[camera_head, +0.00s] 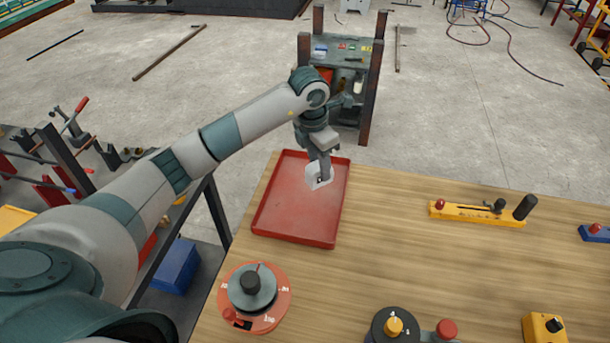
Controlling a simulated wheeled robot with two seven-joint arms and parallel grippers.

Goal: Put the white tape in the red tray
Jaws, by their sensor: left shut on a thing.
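The white tape (312,178) shows at the fingertips of my left gripper (321,172), over the far right part of the red tray (285,215). My left gripper points down and is shut on the tape, whose upper part the fingers partly hide. I cannot tell whether the tape touches the tray floor. The rest of the tray is empty. It lies at the far left corner of the wooden table. My right gripper is not in view.
A red round dial device (270,305) stands in front of the tray. A yellow bar tool (478,213) lies to the right, and a black dial with a yellow knob (394,326) is at the front. The table's middle is clear. A dark cabinet (345,60) stands beyond the far edge.

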